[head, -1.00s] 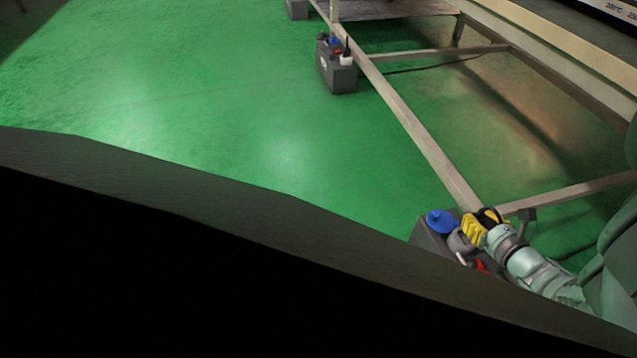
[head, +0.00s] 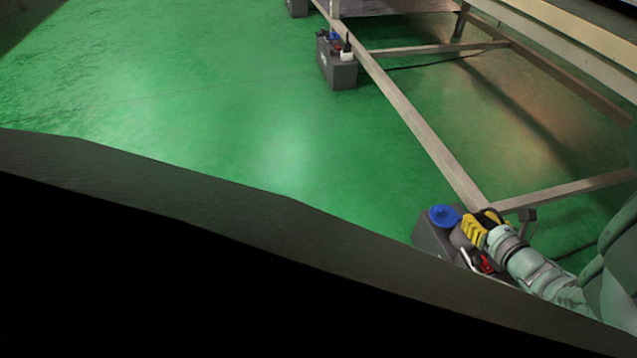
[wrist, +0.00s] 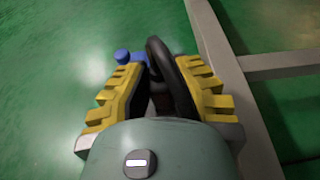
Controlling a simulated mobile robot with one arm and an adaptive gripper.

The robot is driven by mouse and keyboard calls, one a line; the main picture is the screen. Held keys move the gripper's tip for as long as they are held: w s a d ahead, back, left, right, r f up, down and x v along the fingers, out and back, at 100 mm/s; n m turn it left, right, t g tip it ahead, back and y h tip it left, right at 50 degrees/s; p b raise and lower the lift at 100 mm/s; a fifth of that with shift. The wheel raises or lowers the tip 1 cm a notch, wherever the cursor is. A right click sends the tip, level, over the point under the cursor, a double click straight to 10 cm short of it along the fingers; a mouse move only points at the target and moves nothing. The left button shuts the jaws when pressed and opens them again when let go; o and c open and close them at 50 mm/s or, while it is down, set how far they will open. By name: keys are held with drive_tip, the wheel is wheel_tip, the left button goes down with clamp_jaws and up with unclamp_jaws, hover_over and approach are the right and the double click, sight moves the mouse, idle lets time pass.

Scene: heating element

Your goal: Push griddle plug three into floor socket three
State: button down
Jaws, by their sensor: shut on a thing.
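My gripper (head: 474,228) has yellow ribbed fingers and is low at the right of the head view, over a grey floor box (head: 430,241). In the wrist view my gripper (wrist: 160,78) is shut on a dark plug (wrist: 170,98) whose thick black cable (wrist: 158,52) loops up between the fingers. A blue round cap (head: 443,216) is on the box, left of the fingers; blue also shows beyond the left finger in the wrist view (wrist: 127,57). A red part (head: 486,262) is below the gripper. Whether the plug sits in a socket is hidden by the fingers.
Metal frame rails (head: 420,130) run low over the green floor, one close beside the gripper. A similar grey box (head: 338,72) with plugs stands further back. A dark curved edge (head: 190,185) fills the lower left foreground. Open floor (head: 200,110) lies left.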

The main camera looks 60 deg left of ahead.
sight(480, 219)
drive_tip(key=shift+f+b, duration=0.9)
drive_tip(key=shift+f, duration=0.05)
drive_tip(key=c, duration=0.9)
unclamp_jaws()
drive_tip(key=shift+r, duration=0.2)
drive_tip(key=shift+r, duration=0.5)
drive_tip(key=shift+w+d+r, duration=0.1)
drive_tip(key=shift+w+r, duration=0.05)
drive_tip(key=shift+r, duration=4.25)
